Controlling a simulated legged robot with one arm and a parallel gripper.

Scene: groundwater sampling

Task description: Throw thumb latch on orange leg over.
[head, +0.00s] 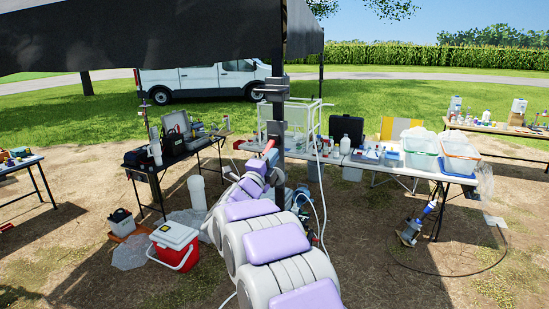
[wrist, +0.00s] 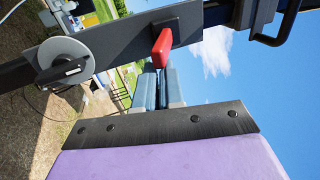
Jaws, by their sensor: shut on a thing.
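A red thumb latch (wrist: 162,45) sits on a dark plate on the canopy leg (wrist: 110,48). The leg looks dark grey, not orange, in these views. My gripper (wrist: 162,73) reaches up to the latch, its blue-grey fingers closed on the lower end of the red lever. The lever's upper part shows above the fingertips and leans slightly. In the head view the latch (head: 270,145) is a small red spot beside the upright dark leg (head: 274,95), just beyond my gripper (head: 265,156). My arm hides the lower part of the leg.
A round grey knob (wrist: 64,60) and a dark handle (wrist: 278,24) are near the latch. A laden table (head: 375,162) stands right of the leg, a black table (head: 168,158) left. A red and white cooler (head: 174,245) is on the ground.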

